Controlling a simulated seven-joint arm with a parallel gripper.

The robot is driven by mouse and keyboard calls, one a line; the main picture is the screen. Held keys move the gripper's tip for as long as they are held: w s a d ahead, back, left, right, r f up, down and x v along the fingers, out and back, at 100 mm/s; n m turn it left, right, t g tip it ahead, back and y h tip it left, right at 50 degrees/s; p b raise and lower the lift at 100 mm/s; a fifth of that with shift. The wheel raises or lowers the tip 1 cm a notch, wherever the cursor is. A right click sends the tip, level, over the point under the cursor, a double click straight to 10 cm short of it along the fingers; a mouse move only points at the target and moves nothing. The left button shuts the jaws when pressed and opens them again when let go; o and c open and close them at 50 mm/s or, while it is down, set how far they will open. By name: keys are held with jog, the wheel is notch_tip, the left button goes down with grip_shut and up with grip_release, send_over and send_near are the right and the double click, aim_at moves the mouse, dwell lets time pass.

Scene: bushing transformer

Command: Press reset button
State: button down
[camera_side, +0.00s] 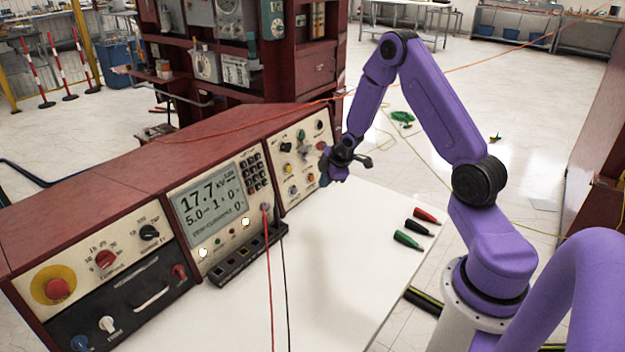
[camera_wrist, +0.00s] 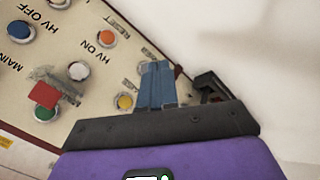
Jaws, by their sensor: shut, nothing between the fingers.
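The right-hand control panel (camera_side: 288,187) carries several coloured buttons. In the wrist view it shows a blue button (camera_wrist: 20,30), an orange-red button (camera_wrist: 106,38), a white button (camera_wrist: 78,70), a red square knob (camera_wrist: 42,95) and a yellow button (camera_wrist: 125,101). In the side view my gripper (camera_side: 326,168) is at the panel's right end; contact cannot be told.
The white tabletop (camera_side: 350,240) is mostly clear. Red, black and green plugs (camera_side: 408,239) lie at its right. Red and black cables (camera_side: 271,270) hang from the middle panel with its display (camera_side: 210,200). A red emergency button (camera_side: 57,288) sits at far left.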

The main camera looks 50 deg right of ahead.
aim_at(311, 178)
jog(key=s+d+f, duration=0.1)
jog(key=d+f, duration=0.3)
jog(key=d, duration=0.4)
jog(key=shift+s+d+f+t+h, duration=0.25)
jog(key=shift+t+h, duration=0.05)
jog(key=shift+h, duration=0.1)
jog(key=shift+w+f, duration=0.35)
jog(key=shift+w, duration=1.1)
jog(key=shift+w+f, duration=0.3)
jog(key=shift+w, duration=1.1)
jog(key=shift+w+f, duration=0.35)
jog(key=shift+w, duration=1.1)
jog(key=shift+w+f, duration=0.1)
jog(key=shift+w, duration=0.3)
